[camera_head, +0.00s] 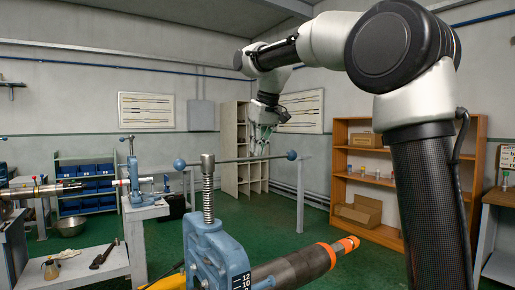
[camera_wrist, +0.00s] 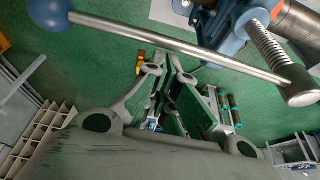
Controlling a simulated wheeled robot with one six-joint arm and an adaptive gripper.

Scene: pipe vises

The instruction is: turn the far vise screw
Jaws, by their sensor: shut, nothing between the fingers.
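Two blue vises show in the head view. The nearer vise (camera_head: 218,250) stands in front with an upright threaded screw (camera_head: 207,190). Its long bar (camera_head: 250,158) runs level across the screw head and ends in blue balls. The farther vise (camera_head: 133,170) stands upright on a pale bench at the left. In the wrist view, a bar (camera_wrist: 180,46) crosses from a blue ball (camera_wrist: 48,14) to a screw (camera_wrist: 268,50). My gripper (camera_wrist: 168,66) is shut and empty, its fingertips just below the bar in that picture. In the head view my gripper (camera_head: 262,142) points down near the bar's right half.
A pipe with an orange end (camera_head: 340,248) lies in the nearer vise. A wooden shelf (camera_head: 340,190) with boxes stands at the right back, and a pale cubby shelf (camera_head: 236,170) behind the gripper. Green floor (camera_head: 270,215) is open between them.

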